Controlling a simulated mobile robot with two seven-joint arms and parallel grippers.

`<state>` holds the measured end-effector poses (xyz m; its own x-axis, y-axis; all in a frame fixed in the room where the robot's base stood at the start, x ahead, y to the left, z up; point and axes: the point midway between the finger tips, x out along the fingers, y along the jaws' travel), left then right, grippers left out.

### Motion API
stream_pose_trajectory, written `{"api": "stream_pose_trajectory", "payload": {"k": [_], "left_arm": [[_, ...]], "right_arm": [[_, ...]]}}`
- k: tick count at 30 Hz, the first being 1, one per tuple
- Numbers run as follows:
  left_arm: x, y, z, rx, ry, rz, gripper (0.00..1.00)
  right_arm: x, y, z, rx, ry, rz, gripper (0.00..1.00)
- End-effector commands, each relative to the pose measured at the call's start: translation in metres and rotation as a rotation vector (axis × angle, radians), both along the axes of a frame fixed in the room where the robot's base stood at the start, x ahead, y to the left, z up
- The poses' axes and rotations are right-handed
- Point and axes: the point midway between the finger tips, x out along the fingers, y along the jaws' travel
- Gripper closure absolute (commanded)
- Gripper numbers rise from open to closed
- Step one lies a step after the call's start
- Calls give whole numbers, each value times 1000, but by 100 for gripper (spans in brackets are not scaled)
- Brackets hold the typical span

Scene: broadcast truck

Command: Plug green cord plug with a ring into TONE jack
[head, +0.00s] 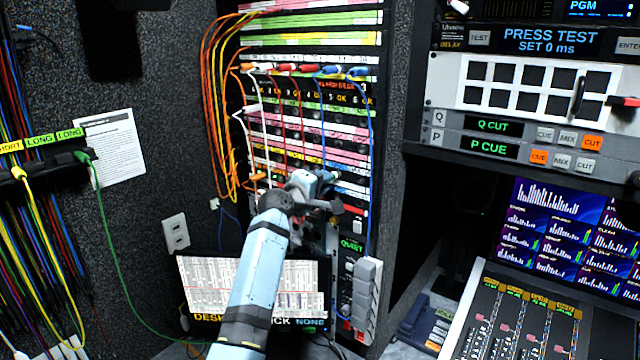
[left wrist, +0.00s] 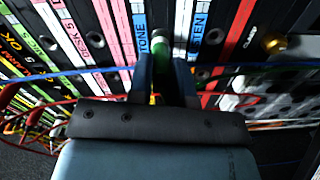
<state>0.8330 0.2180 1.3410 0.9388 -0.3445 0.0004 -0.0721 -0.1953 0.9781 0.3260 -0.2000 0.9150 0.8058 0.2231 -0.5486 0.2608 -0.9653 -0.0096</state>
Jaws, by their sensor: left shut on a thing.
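My left gripper (head: 325,190) is at the lower part of the patch panel in the head view. In the left wrist view its two fingers (left wrist: 168,85) are shut on the green plug (left wrist: 157,74), which shows as a narrow green strip between them. The plug points at the panel, beside the blue-and-white strip marked TONE (left wrist: 158,42). The TONE jack is hidden behind the fingers and plug, and I cannot tell whether the tip is inside it. The ring on the plug cannot be made out.
Orange cords (head: 214,90) and a blue cord (head: 371,150) hang on the panel; the blue one crosses close to my fingers in the wrist view. A LISTEN strip (left wrist: 198,30) is right of TONE. A screen (head: 205,285) stands below; a mixing console (head: 530,320) is at the right.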

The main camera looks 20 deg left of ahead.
Motion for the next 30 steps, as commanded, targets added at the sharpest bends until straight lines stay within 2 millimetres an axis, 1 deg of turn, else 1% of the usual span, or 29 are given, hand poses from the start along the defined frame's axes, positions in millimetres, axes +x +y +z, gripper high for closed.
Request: {"api": "stream_pose_trajectory", "payload": {"k": [3,4,7,17,19,23,30], "left_arm": [[3,-1,1,0,-1,0,100],[2,-1,0,0,0,0,75],[2,-1,0,0,0,0,52],[2,-1,0,0,0,0,52],[-4,2,-2,0,0,1,52],[-24,9,-3,0,-2,2,52],[-77,29,-3,1,-2,2,52]], "right_arm": [[0,0,0,0,0,0,46],[0,0,0,0,0,0,46],[0,0,0,0,0,0,46],[0,0,0,-2,-2,0,46],[0,-2,-3,-3,-2,-4,46],[-1,-2,-10,-2,0,-3,46],[-1,0,-23,2,5,-1,46]]}}
